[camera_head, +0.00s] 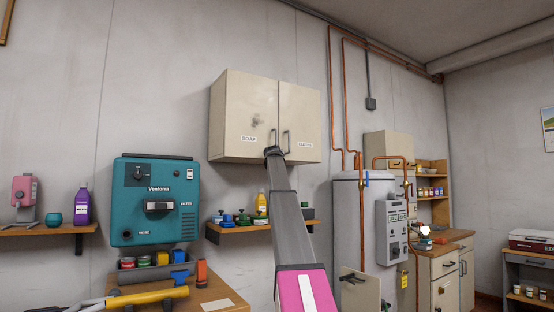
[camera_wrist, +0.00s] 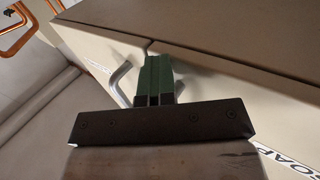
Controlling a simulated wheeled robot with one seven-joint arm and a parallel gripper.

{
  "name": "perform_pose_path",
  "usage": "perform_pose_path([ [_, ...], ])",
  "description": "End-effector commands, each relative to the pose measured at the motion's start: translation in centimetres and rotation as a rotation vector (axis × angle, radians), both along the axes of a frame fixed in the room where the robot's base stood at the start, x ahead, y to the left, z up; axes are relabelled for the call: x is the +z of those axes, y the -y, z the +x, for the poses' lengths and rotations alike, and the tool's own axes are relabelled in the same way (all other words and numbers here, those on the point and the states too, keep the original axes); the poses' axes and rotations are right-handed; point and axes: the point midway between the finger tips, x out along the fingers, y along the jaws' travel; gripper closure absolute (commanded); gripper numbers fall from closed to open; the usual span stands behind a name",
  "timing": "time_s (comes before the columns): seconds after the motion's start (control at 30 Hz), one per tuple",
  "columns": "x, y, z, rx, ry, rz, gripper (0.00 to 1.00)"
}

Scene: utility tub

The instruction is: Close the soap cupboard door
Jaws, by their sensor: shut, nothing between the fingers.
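The cream wall cupboard has a left door labelled SOAP (camera_head: 245,110) and a right door (camera_head: 303,110) with its own label. In the head view the soap door looks shut or nearly shut; a small gap cannot be ruled out. Its handle (camera_head: 273,136) stands near the middle seam. My gripper (camera_head: 273,152) is at the cupboard's lower edge, just below that handle. In the wrist view its green fingers (camera_wrist: 157,65) are together and empty, close to the door seam. A grey handle (camera_wrist: 121,78) shows beside them. Whether the fingers touch the door cannot be told.
A teal machine (camera_head: 155,205) hangs at the left, above a wooden bench. A small shelf (camera_head: 235,228) with bottles and pots is under the cupboard. A white boiler (camera_head: 346,220) and copper pipes (camera_head: 333,100) stand to the right.

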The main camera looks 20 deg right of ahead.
Motion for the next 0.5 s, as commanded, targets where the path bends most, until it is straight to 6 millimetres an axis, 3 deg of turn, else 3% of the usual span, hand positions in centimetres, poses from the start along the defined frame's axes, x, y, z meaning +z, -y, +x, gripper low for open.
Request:
perform_pose_path([
  [0.5, 0.26, -0.04, 1.19, 0.004, 0.004, -0.001, 1.00],
])
